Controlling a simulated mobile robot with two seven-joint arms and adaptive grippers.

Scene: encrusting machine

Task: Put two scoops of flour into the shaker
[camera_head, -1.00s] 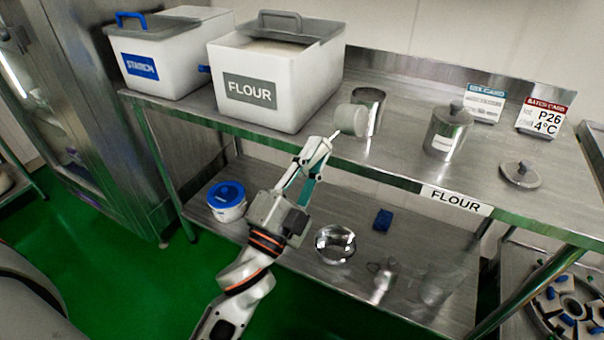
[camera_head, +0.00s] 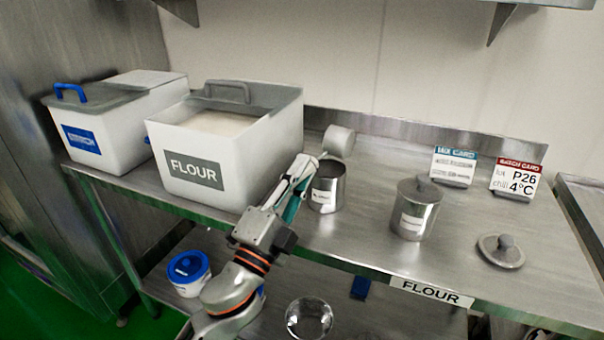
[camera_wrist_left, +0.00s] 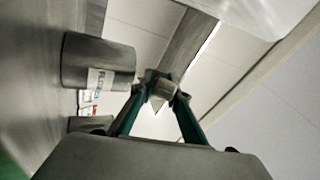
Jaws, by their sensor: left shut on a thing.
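My left gripper (camera_head: 308,162) is shut on the handle of a pale scoop. The scoop's cup (camera_head: 339,141) is above the open steel shaker (camera_head: 328,190), near its back rim; the cup looks tilted, and its contents are hidden. The shaker stands upright on the shelf and also shows in the left wrist view (camera_wrist_left: 98,62). The wrist view shows the fingers (camera_wrist_left: 158,92) closed on the handle end. The open flour bin (camera_head: 183,168), with pale flour (camera_head: 222,122) inside, stands left of the shaker. My right gripper is not in view.
A closed steel canister (camera_head: 414,210) and a loose round lid (camera_head: 502,250) stand to the right. Two cards (camera_head: 453,166) (camera_head: 515,180) are behind them. A starch bin (camera_head: 110,125) is at far left. The front right shelf is clear.

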